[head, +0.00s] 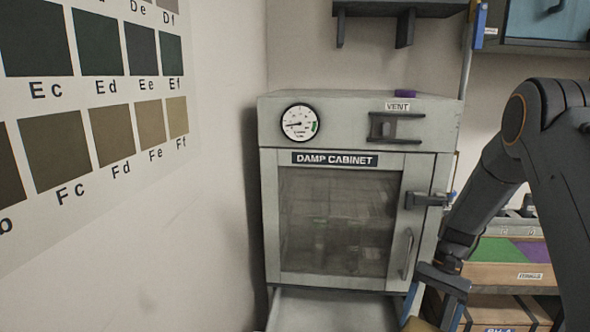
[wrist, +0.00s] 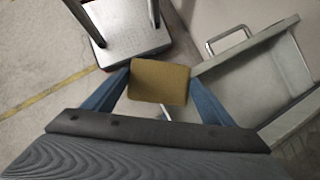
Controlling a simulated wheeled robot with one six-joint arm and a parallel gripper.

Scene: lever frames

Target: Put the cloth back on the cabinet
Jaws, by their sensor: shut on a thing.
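The damp cabinet (head: 275,220) is a grey box with a glass door, in the middle of the head view. My gripper (head: 434,310) is low at its right front side, and it also shows in the wrist view (wrist: 160,90). Its blue fingers are shut on a flat mustard-brown piece, which looks like the cloth (wrist: 160,82). Only a bit of the cloth (head: 420,325) shows at the bottom edge of the head view. The cabinet door is closed, with a latch (head: 427,199) and a vertical handle (head: 407,254) at its right.
A pale open drawer or tray (head: 325,312) sticks out below the door; a similar tray with a handle (wrist: 228,36) is right of the cloth in the wrist view. A small purple thing (head: 405,93) lies on the cabinet top. A shelf (head: 400,8) hangs above.

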